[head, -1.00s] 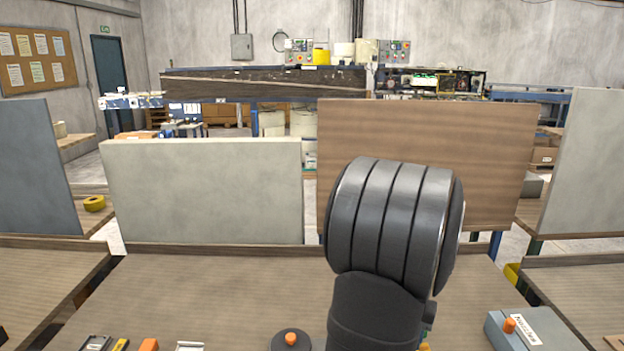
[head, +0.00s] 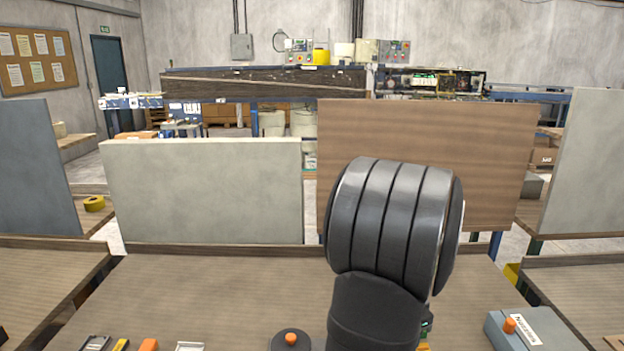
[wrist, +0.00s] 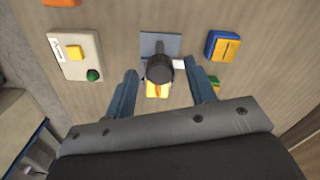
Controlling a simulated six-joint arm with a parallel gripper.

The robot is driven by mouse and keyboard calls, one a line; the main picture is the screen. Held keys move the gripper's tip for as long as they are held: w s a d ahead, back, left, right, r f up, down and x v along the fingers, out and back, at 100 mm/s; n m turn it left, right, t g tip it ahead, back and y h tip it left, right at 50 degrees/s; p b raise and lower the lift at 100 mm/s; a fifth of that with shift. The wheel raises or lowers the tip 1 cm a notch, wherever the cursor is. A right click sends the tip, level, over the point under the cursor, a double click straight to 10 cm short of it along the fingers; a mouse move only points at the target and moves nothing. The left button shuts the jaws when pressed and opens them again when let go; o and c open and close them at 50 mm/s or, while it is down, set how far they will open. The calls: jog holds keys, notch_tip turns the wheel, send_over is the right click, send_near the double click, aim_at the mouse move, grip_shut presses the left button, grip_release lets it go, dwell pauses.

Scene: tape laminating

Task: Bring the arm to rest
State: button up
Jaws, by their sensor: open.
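My arm rises from the bottom of the head view, its dark grey rounded link standing over the right half of the table; the gripper itself is hidden there. In the wrist view my gripper (wrist: 163,88) is open, its two blue-grey fingers apart. A black round knob (wrist: 160,69) shows between the fingers, with yellow below it and a grey-blue plate (wrist: 160,42) behind it. I cannot tell how far below the fingertips the knob is. Nothing is seen gripped.
The wooden table (head: 215,290) is clear in its middle. A grey box with an orange button (head: 515,328) stands at the right front. A dark round base with an orange knob (head: 290,340) sits at the front. A pale panel (head: 205,190) and a brown panel (head: 490,160) stand behind.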

jog(key=shift+m, duration=0.4)
dwell(1.3)
